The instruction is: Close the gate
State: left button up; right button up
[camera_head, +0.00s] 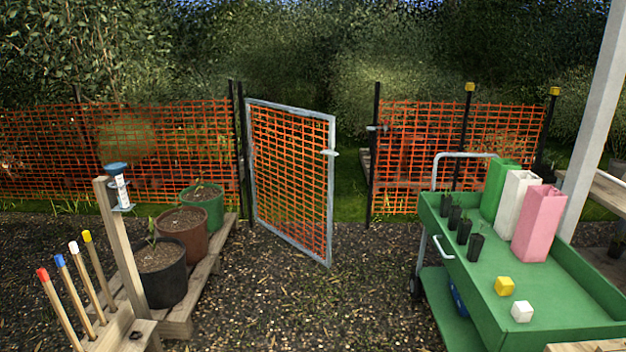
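The gate (290,180) is a grey metal frame filled with orange mesh. It stands ajar, hinged at the dark post on its left, with its free right edge swung toward me. A light-coloured handle (330,153) sits on that free edge. A gap with grass behind it shows between the gate and the dark latch post (374,155) on the right, which carries a small grey latch piece (377,128). Neither of my grippers is in view.
Pots on a wooden pallet (205,270) stand left, behind a wooden post (121,240) and colour-tipped stakes (75,290). A green cart (560,285) with tall bags, small black pots and two cubes stands right. The gravel (310,310) between is clear.

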aim_at(331, 153)
jog(key=i, duration=1.45)
jog(key=i+l+u, duration=0.15)
jog(key=i, duration=0.35)
jog(key=i+l+u, duration=0.2)
jog(key=i, duration=0.3)
jog(key=i+l+u, duration=0.15)
jog(key=i+l, duration=0.15)
jog(key=i, duration=0.2)
